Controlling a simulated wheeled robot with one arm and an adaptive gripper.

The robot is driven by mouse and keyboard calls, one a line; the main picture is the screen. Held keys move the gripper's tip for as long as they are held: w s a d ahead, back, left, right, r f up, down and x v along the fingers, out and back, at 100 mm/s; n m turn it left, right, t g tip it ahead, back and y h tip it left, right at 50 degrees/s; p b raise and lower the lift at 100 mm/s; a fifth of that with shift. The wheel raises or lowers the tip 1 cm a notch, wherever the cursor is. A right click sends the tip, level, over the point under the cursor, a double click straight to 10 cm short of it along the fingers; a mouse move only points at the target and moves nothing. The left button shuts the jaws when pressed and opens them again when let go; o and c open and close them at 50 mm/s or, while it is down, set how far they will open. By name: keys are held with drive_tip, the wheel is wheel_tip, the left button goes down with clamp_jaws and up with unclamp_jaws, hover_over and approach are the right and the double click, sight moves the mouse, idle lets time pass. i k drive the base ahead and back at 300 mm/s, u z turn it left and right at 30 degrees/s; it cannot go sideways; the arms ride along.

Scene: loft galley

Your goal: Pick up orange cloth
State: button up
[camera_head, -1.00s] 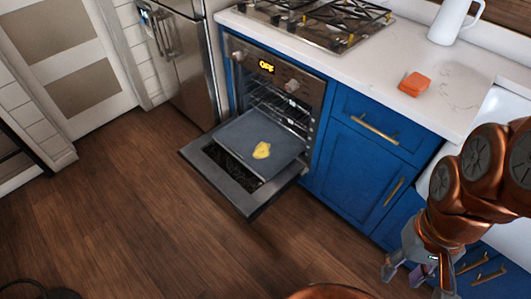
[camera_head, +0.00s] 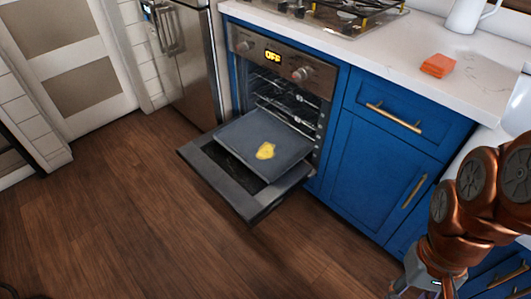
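The orange cloth (camera_head: 438,65) lies folded into a small block on the white countertop (camera_head: 395,62), to the right of the stove top. My gripper (camera_head: 412,287) is at the bottom right edge of the picture, low in front of the blue cabinets and well below the cloth. It is apart from the cloth. Its fingertips are small and partly cut off by the frame edge, so I cannot tell whether they are open or shut.
The oven door (camera_head: 245,200) hangs open into the floor space, with a dark tray (camera_head: 285,150) pulled out and a yellow item (camera_head: 265,151) on it. A white pitcher (camera_head: 466,14) stands behind the cloth. Wooden floor (camera_head: 130,220) at left is clear.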

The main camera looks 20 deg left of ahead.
sight(439, 65)
drive_tip(key=z, duration=1)
drive_tip(key=i, duration=1)
drive_tip(key=u, duration=2.45)
